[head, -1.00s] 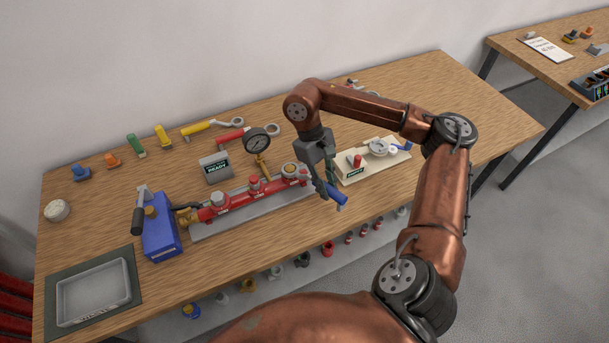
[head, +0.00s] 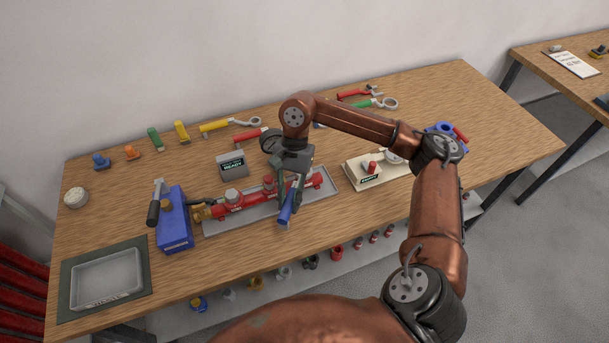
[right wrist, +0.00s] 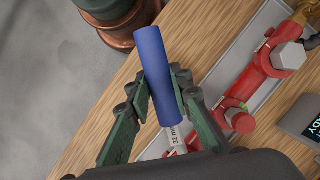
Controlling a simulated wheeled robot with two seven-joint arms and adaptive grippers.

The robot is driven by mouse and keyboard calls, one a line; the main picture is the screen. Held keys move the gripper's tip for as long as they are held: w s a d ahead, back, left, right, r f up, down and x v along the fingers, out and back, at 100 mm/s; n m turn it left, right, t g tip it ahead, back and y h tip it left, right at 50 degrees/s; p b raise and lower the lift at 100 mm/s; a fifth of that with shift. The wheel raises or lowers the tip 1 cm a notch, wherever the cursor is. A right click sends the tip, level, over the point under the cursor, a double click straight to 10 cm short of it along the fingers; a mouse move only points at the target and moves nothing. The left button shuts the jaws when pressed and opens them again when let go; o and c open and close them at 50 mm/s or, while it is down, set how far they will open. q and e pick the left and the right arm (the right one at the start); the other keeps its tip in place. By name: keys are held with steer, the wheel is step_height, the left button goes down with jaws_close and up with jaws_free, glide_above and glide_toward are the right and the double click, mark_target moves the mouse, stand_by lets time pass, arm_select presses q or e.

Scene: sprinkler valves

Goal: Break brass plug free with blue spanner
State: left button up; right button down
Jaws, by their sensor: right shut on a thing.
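My right gripper (head: 283,190) is shut on the blue handle of the spanner (head: 286,208), over the right part of the red manifold (head: 250,196). In the right wrist view the blue handle (right wrist: 158,75) sits between the fingers (right wrist: 165,90), and its pale shank is marked "32 mm". The spanner's head is hidden behind my gripper in both views. My left gripper is not in view.
A grey tray (head: 215,227) lies under the manifold. A blue pump (head: 174,230) with a lever stands at its left. A cream board (head: 357,178) lies to the right. Front-left is an empty tray (head: 107,279).

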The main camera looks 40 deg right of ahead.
steer(key=shift+a+r, duration=0.1)
stand_by(0.3)
steer(key=shift+s+t+h, duration=0.15)
steer(key=shift+t+h, duration=0.25)
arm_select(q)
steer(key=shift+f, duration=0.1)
arm_select(e)
steer(key=shift+f+b, duration=0.95)
steer(key=shift+f, duration=0.15)
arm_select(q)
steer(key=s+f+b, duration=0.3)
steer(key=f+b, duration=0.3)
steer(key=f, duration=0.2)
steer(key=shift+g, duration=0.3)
arm_select(e)
steer(key=s+d+n+h, duration=0.1)
steer(key=s+d+n, duration=0.1)
steer(key=d+n, duration=0.4)
steer(key=s+d+n+g+h, duration=0.1)
steer(key=s+d+n+h, duration=0.1)
steer(key=d+n, duration=0.4)
steer(key=shift+s+d+r+n+g, duration=0.25)
steer(key=shift+s+d, duration=0.45)
steer(key=shift+d, duration=1.2)
steer(key=shift+a+f, duration=0.1)
